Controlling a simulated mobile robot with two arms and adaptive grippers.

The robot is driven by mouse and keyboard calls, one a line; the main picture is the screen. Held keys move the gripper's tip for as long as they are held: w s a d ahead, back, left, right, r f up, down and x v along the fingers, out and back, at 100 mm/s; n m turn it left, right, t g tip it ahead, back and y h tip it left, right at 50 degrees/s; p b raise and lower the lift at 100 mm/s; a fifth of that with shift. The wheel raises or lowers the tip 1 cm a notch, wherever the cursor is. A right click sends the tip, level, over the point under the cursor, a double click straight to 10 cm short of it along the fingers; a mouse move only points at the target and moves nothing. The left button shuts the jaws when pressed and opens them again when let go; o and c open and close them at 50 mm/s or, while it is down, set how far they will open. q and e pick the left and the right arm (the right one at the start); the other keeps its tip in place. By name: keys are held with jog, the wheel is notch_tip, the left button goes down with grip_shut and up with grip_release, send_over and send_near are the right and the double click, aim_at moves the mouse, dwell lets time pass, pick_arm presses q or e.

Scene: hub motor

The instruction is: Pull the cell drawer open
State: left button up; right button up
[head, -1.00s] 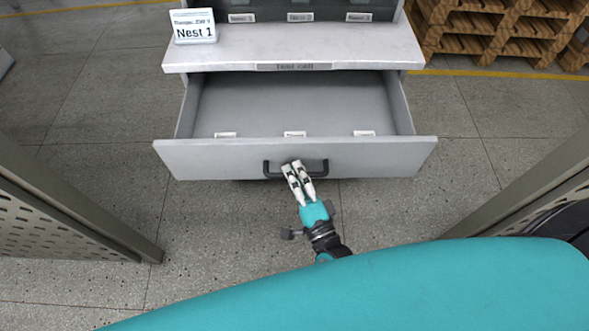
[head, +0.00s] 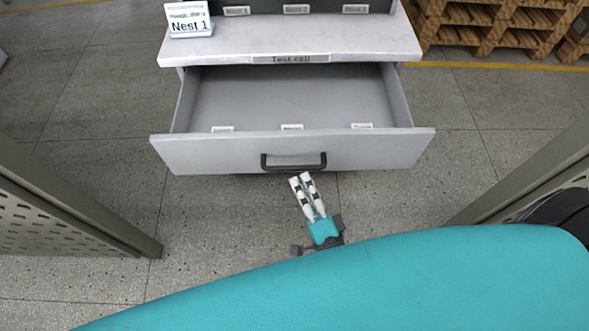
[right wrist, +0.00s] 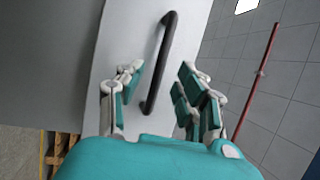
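The grey cell drawer (head: 375,149) stands pulled out from under the worktop marked "Test cell", and its inside shows. Its dark bar handle (head: 293,168) is on the middle of the front; it also shows in the right wrist view (right wrist: 159,62). My right gripper (head: 301,180) is just in front of the handle, toward me and apart from it. In the right wrist view its fingers (right wrist: 155,88) are spread with nothing held, and the handle lies beyond the gap between them. My left gripper is in neither view.
The worktop (head: 290,42) above the drawer carries a "Nest 1" sign (head: 188,19) at its left. Wooden pallets (head: 495,28) stand at the back right. Grey posts (head: 75,205) flank both sides. The floor around the drawer is clear.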

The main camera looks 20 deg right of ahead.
jog(key=v, duration=0.6)
jog(key=shift+s, duration=0.3)
jog(key=shift+f, duration=0.1)
jog(key=s+d+f+n+g+y+p, duration=0.1)
jog(key=s+d+f+n+g+p, duration=0.15)
jog(key=f+n+g+p, duration=1.1)
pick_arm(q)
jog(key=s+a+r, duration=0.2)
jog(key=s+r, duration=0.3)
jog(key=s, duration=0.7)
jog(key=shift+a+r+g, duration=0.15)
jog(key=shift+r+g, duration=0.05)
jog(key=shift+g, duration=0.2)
pick_arm(e)
jog(key=s+d+f+n+g+h, duration=0.1)
jog(key=s+d+f+n+g, duration=0.1)
jog(key=s+d+f, duration=0.2)
jog(key=s+d+f+n+g+h, duration=0.2)
jog(key=s+d+f+g, duration=0.1)
jog(key=s+f, duration=0.8)
jog(key=s+d, duration=0.1)
jog(key=s, duration=0.3)
jog(key=shift+s+n, duration=0.35)
